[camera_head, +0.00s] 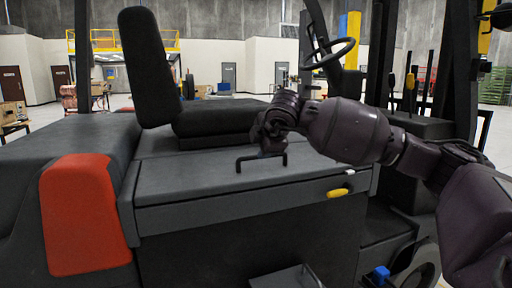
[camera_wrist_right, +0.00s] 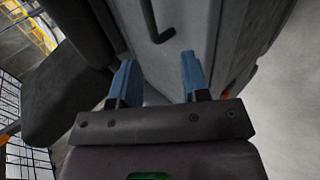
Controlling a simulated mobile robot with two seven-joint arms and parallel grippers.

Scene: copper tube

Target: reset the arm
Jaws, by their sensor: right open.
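My right arm (camera_head: 345,130) comes in from the right in the head view and reaches over the grey side cover (camera_head: 225,183) of a forklift. Its hand end is just above a black bar handle (camera_head: 240,163) on that cover; the fingertips are hard to make out there. In the right wrist view, my right gripper (camera_wrist_right: 160,78) is open, its two blue fingers apart with nothing between them. A dark handle (camera_wrist_right: 152,20) lies beyond the fingertips, apart from them. My left gripper is not in view.
The forklift's black seat (camera_head: 147,65), steering wheel (camera_head: 329,53) and dark posts stand close around the arm. A red-orange panel (camera_head: 83,215) is at the left and a yellow latch (camera_head: 338,192) is on the cover. Open hall floor lies behind.

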